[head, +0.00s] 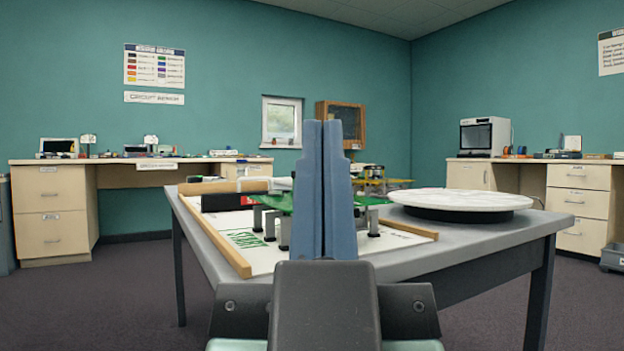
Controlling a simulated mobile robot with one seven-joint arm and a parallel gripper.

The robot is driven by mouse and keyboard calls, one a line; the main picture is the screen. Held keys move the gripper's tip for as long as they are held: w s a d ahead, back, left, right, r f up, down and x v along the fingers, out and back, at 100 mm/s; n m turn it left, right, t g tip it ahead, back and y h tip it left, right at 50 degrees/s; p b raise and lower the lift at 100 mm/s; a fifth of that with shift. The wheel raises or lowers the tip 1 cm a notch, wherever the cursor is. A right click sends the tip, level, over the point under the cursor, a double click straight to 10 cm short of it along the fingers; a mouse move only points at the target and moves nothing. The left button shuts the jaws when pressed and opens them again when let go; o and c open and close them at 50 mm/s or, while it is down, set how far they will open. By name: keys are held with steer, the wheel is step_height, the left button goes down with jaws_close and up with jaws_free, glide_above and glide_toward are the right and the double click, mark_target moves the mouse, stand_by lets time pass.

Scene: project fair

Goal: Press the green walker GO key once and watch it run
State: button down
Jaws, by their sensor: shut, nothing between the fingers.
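The green walker (276,203) stands on a white sheet on the grey table ahead of me. It has a flat green body and several dark grey legs. My gripper (322,126) is in the middle of the head view, in front of the walker, and hides its middle. Its two blue-grey fingers are shut against each other with nothing between them. I cannot make out the GO key. I cannot tell whether the fingers touch the walker.
The white sheet (270,262) has green lettering and wooden rails (215,238). A black block (221,203) with a red part lies at the left. A round white turntable (460,199) sits on the table's right. Benches (55,215) line the walls, with open floor between.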

step_height(320, 180, up, 27)
steer(key=p, duration=2.5)
steer(key=shift+r, duration=0.1)
steer(key=shift+w, duration=0.1)
